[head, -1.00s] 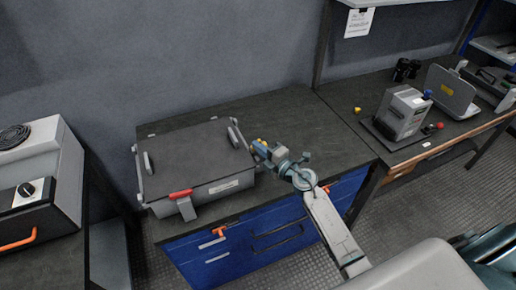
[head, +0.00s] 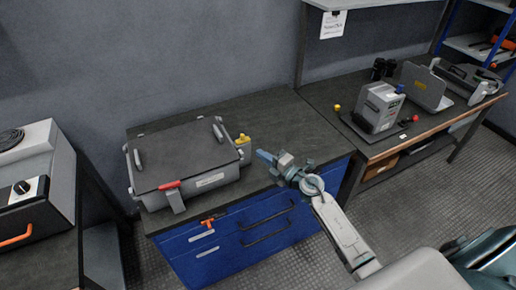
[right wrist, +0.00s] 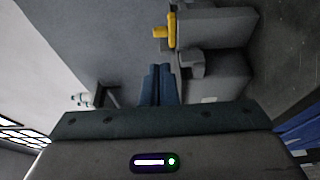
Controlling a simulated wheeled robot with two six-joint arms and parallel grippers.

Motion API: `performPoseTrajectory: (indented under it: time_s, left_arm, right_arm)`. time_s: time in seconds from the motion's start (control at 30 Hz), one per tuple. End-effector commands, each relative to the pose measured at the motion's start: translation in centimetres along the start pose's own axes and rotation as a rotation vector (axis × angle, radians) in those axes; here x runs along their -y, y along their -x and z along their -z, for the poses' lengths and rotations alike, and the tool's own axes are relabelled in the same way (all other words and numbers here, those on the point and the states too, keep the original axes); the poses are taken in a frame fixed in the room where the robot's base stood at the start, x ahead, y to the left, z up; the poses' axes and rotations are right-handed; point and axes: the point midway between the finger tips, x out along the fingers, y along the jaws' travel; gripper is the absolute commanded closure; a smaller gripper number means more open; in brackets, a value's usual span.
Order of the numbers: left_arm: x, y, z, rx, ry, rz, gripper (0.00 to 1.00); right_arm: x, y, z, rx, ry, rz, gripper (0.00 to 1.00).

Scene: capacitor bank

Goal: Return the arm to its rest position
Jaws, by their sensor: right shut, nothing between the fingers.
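My right gripper (head: 264,156) is in the head view, to the right of a grey lidded case and a little above the dark worktop. Its blue fingers point left toward the case and are shut with nothing between them. In the right wrist view the two blue fingers (right wrist: 158,85) lie side by side. My right arm reaches up from the lower right of the head view. My left gripper is not in view.
The grey case (head: 215,181) has a red latch (head: 170,185) in front and a yellow part (head: 243,140) at its right side. The blue drawer cabinet (head: 225,262) is below. A grey device (head: 378,106) stands on the right bench. Worktop behind the gripper is clear.

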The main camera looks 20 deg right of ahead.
Motion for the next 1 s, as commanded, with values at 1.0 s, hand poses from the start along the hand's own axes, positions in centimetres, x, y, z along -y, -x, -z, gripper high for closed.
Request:
performPoseTrajectory:
  time_s: [1.0]
  left_arm:
    - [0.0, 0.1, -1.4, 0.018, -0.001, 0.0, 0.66]
  right_arm:
    - [3.1, 23.9, 3.1, 1.089, -1.142, 0.165, 1.0]
